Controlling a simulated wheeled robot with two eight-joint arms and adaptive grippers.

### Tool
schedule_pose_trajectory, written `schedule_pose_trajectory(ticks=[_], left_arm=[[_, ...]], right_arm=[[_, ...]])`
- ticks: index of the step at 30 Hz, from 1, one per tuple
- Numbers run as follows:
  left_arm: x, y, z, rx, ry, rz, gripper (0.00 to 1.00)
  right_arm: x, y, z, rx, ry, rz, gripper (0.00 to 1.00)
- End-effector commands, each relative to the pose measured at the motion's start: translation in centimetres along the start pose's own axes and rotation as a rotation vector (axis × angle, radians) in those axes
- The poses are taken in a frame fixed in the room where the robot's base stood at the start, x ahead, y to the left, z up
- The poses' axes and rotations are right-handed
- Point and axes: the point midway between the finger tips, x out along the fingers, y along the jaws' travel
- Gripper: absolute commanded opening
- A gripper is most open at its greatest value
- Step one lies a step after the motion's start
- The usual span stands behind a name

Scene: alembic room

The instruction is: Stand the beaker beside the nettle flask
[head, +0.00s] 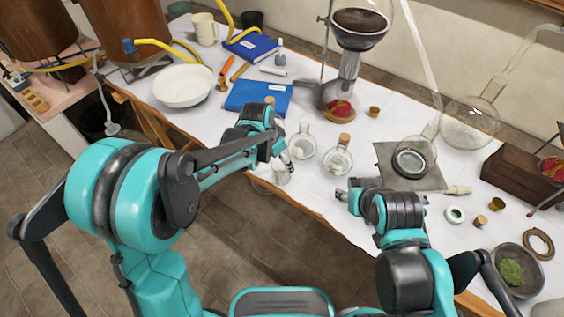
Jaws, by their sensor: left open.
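A small clear glass vessel, apparently the beaker (281,176), stands near the table's front edge, partly hidden by my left gripper. My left gripper (284,160) is open, with its fingers right at this glass; I cannot tell whether they touch it. Just to the right stand a round clear flask (304,149) and a corked round flask (338,161), both with pale contents. No label is readable, so I cannot tell which one is the nettle flask. My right gripper (342,195) is low over the front edge, right of the glass; its finger opening is unclear.
A grey mat (440,181) with a round glass vessel (414,158) lies to the right. Behind stand a funnel apparatus (348,68) and blue books (257,97). A white bowl (182,86) is at left; a bowl of green herb (511,271) is at far right.

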Motion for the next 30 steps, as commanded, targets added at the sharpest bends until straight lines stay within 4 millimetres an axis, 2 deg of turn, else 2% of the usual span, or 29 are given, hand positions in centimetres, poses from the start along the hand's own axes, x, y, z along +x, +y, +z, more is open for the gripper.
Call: schedule_pose_trajectory(ticks=[1,6,10,16,19,23,27,30], left_arm=[[-1.6,0.0,-0.1,-0.001,0.0,0.0,0.77],[-4.3,0.0,-0.1,-0.001,0.0,0.0,0.77],[-5.3,0.0,0.0,-0.001,0.0,0.0,0.77],[-5.8,-0.1,0.1,-0.006,0.002,-0.003,0.77],[-7.2,-0.2,1.1,-0.043,0.013,-0.022,0.77],[-11.0,-0.5,4.0,-0.161,0.051,-0.081,0.77],[-15.3,-0.4,8.7,-0.333,0.117,-0.165,0.77],[-17.4,0.1,12.2,-0.453,0.17,-0.222,0.77]], right_arm=[[-0.7,0.0,-0.5,0.0,0.0,0.0,0.46],[-1.4,0.0,-1.0,0.0,0.0,0.0,0.46],[-1.6,0.0,-1.2,0.0,0.0,0.0,0.46],[-1.6,0.0,-1.2,0.0,0.0,0.0,0.46],[-1.6,0.0,-1.1,0.0,0.0,0.0,0.46],[-1.6,0.0,-1.2,0.0,0.0,0.0,0.46],[-1.6,0.0,-1.2,0.0,0.0,0.0,0.46],[-1.6,0.0,-1.1,0.0,0.0,0.0,0.46]])
